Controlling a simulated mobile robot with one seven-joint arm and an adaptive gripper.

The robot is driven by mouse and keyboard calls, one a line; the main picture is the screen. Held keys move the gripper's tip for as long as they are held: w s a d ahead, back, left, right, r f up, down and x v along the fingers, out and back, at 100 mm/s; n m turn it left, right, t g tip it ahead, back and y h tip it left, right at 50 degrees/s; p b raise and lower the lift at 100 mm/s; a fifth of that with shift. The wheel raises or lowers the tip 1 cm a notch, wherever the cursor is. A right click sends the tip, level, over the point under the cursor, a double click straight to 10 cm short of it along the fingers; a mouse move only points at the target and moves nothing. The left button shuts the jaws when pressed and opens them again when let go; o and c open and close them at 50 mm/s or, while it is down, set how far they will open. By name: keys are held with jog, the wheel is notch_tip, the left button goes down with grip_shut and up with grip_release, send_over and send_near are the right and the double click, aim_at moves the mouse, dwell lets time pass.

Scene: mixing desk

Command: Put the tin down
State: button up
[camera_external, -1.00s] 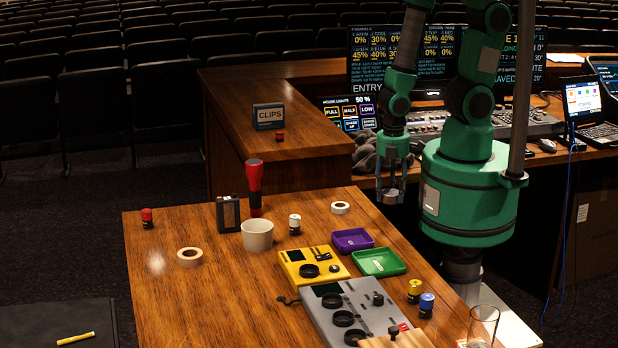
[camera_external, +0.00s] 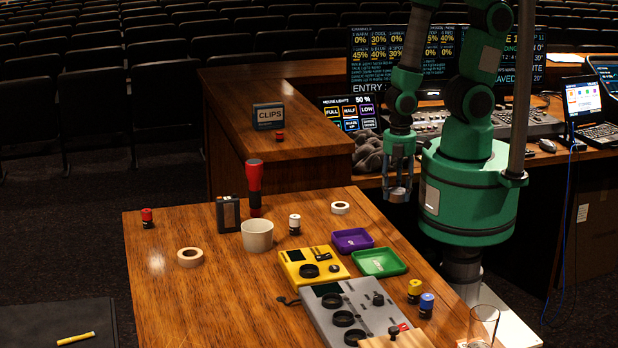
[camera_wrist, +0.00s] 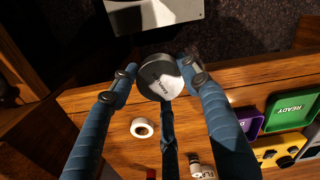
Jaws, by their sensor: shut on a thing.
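The tin (camera_wrist: 158,78) is a small round can with a pale, lettered lid, between the fingertips in the wrist view. My gripper (camera_wrist: 160,80) is shut on it, a finger on each side. In the external view my gripper (camera_external: 398,188) hangs pointing down beyond the right edge of the wooden desk (camera_external: 215,290), beside my base. The tin is small and hard to make out there. In the wrist view the tin is above the dark floor past the desk edge, apart from any surface.
A purple tray (camera_external: 352,240) and a green tray (camera_external: 379,262) marked READY (camera_wrist: 290,109) lie near the desk's right edge. A yellow box (camera_external: 312,267), white cup (camera_external: 257,235), tape roll (camera_external: 340,207) and several small jars stand around. The desk's left front is clear.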

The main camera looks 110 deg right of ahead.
jog(key=shift+w, duration=0.15)
jog(key=shift+m, duration=0.9)
jog(key=w+a, duration=0.2)
jog(key=w, duration=0.4)
jog(key=w+a, duration=0.3)
jog(key=w, duration=0.4)
jog(key=w+a+r, duration=0.1)
jog(key=w+a, duration=0.1)
jog(key=w, duration=0.5)
jog(key=shift+w+a, duration=0.15)
jog(key=shift+a, duration=0.1)
jog(key=shift+m, duration=0.9)
jog(key=w+a, duration=0.4)
jog(key=w, duration=0.1)
jog(key=w+a, duration=0.4)
jog(key=w, duration=0.1)
jog(key=w+a, duration=0.4)
jog(key=w, duration=0.2)
jog(key=shift+f, duration=0.35)
jog(key=shift+w, duration=0.1)
jog(key=b, duration=0.1)
send_over(250, 276)
jog(key=shift+w+f, duration=0.1)
jog(key=shift+f, duration=0.65)
jog(key=shift+f+b, duration=0.4)
jog(key=shift+f, duration=1.35)
